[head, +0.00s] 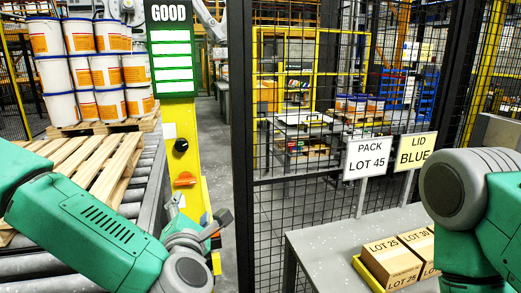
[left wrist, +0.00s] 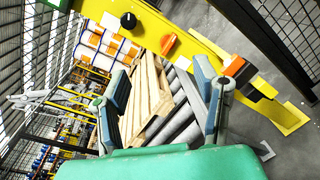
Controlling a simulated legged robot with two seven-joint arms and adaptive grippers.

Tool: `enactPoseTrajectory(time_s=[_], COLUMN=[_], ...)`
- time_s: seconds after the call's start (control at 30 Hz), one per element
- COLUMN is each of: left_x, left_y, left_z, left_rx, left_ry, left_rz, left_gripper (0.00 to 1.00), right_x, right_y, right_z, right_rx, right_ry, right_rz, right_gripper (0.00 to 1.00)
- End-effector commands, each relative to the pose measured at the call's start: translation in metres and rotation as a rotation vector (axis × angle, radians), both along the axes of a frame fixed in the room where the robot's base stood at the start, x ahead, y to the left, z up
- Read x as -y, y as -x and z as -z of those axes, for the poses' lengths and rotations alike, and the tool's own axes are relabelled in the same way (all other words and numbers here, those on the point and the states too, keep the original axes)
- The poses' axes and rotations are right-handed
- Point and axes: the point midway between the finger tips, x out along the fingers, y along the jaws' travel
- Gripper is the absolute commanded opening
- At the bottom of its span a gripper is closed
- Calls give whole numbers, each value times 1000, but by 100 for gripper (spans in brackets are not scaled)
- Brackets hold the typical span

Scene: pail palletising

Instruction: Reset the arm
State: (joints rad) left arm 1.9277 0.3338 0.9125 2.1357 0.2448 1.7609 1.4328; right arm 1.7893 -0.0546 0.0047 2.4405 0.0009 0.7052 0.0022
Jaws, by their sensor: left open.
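My left arm (head: 85,235) comes in from the left, in front of the roller conveyor. My left gripper (head: 200,213) is open and empty, in front of the lower part of the yellow post (head: 180,130). In the left wrist view my left gripper's two fingers (left wrist: 160,75) stand wide apart, with the wooden pallet and rollers visible beyond them. My right arm (head: 470,205) is bent at the right edge of the head view. Its gripper is out of the picture.
A bare wooden pallet (head: 100,158) lies on the roller conveyor (head: 150,190). White-and-orange pails (head: 88,97) stand stacked on a pallet behind. The post bears a black knob and an orange switch (head: 184,179). A mesh fence (head: 285,220) and a grey table (head: 330,240) with cartons (head: 390,262) stand right.

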Motion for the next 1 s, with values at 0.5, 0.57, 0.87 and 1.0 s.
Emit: enactPoseTrajectory(time_s=[0.5,0.57,0.87,1.0], left_x=[28,27,-9,-41], left_y=[64,81,181,235], left_z=[168,196,318,360], left_rx=[-336,-388,-619,-706], left_ry=[-617,-726,-1230,-1435], left_rz=[434,521,1000,1257], left_gripper=[55,55,55,55], right_x=[0,0,0,0], right_y=[0,0,0,0], right_z=[21,24,41,49], right_rx=[0,0,0,0], right_ry=[0,0,0,0], right_rz=[0,0,0,0], right_gripper=[40,40,40,40])
